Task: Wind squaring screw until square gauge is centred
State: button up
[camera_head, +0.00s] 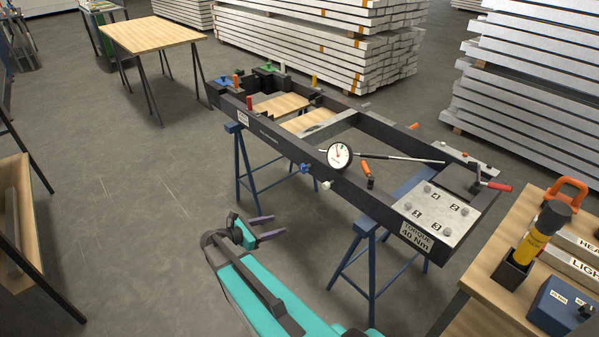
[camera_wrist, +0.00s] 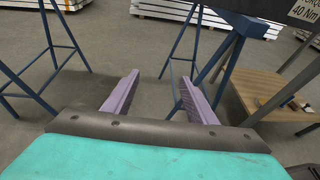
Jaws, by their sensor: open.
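A round white dial gauge (camera_head: 337,156) sits on the near long rail of the dark frame (camera_head: 268,133), with a thin rod running right from it. Its needle is too small to read surely. A blue knob (camera_head: 305,168) and a pale knob (camera_head: 326,185) stick out of the near rail below the dial. A red-handled part (camera_head: 495,187) is at the frame's right end. I cannot tell which of these is the squaring screw. My gripper (camera_head: 278,226) is open and empty, in front of and below the near rail, touching nothing. Its two purple fingers also show in the wrist view (camera_wrist: 160,78).
Blue trestles (camera_head: 370,262) carry the frame, close to my gripper on the right. A metal plate (camera_head: 435,213) with numbered bolts lies on the frame's right end. A wooden bench (camera_head: 477,283) with a yellow torch-like tool (camera_head: 537,240) stands at right.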

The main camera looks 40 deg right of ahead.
aim_at(302, 170)
jog(key=w+d+r+n+h, duration=0.2)
jog(key=w+r, duration=0.1)
jog(key=r, duration=0.3)
jog(key=w+d+r+n+h, duration=0.1)
jog(key=w+d+r+h, duration=0.1)
jog(key=r, duration=0.3)
jog(key=shift+w+d+r+n+t, duration=0.4)
jog(key=shift+w+d, duration=0.4)
jog(key=shift+d, duration=0.1)
jog(key=d, duration=0.4)
jog(key=d+p, duration=0.1)
jog(key=d, duration=0.4)
jog(key=s+d+p, duration=0.1)
jog(key=d, duration=0.3)
jog(key=shift+d, duration=0.3)
jog(key=c, duration=0.9)
jog(key=shift+d, duration=0.35)
jog(key=shift+c, duration=0.8)
jog(key=shift+a, duration=0.25)
jog(key=shift+f, duration=0.1)
